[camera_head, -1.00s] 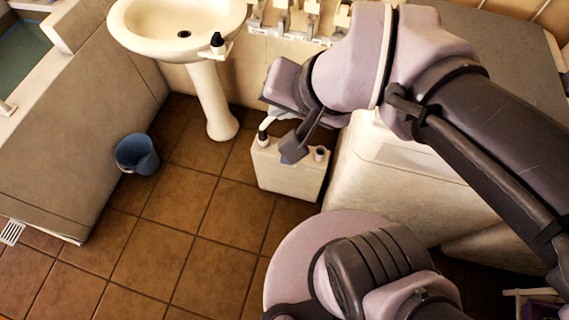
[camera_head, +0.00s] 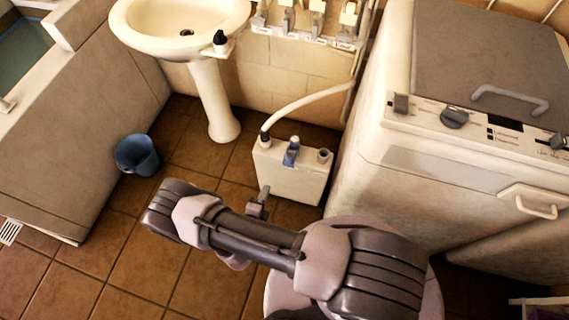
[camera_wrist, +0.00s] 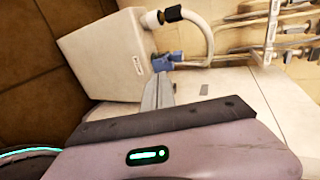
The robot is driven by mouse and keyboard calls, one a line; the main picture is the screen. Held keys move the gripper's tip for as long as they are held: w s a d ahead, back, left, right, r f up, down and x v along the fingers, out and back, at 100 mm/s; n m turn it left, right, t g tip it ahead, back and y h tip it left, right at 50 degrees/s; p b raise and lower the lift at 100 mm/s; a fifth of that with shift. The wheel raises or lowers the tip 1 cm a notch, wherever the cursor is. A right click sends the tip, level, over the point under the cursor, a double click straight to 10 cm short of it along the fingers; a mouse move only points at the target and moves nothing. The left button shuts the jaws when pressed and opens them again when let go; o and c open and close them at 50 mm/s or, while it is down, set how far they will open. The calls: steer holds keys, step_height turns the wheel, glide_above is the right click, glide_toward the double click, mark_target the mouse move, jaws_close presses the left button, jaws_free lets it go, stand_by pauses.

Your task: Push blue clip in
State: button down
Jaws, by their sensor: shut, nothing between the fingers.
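The blue clip (camera_head: 291,153) sits on the top of a white box (camera_head: 291,180) on the floor, between a black hose collar and a grey cap. In the wrist view the blue clip (camera_wrist: 163,62) shows just beyond my fingertips, beside the white box (camera_wrist: 100,55). My gripper (camera_head: 264,191) is in front of the box in the head view, low and apart from the clip. In the wrist view my gripper (camera_wrist: 160,80) has its fingers together and empty, pointing toward the clip. How far in the clip sits is hard to tell.
A pale hose (camera_head: 310,98) rises from the box's black collar to the wall valves (camera_head: 305,25). A white washing machine (camera_head: 440,150) stands close on the right. A pedestal basin (camera_head: 212,100) and blue bucket (camera_head: 137,154) are left. Tiled floor (camera_head: 120,255) is open at left.

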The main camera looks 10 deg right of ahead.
mark_target(288, 161)
steer(key=s+d, duration=0.1)
steer(key=s+d+f+t, duration=0.1)
steer(key=shift+d+f, duration=0.1)
steer(key=shift+d, duration=0.25)
steer(key=b+x, duration=0.2)
steer(key=x, duration=0.2)
steer(key=b+x, duration=0.1)
steer(key=x, duration=0.3)
steer(key=r+b+x, duration=0.1)
steer(key=b+x, duration=0.1)
steer(key=x, duration=0.3)
steer(key=shift+w+d+b, duration=0.2)
steer(key=shift+d+b, duration=0.05)
steer(key=shift+b, duration=0.1)
steer(key=shift+w+d+r, duration=0.1)
steer(key=shift+w+d, duration=0.05)
steer(key=shift+w, duration=0.15)
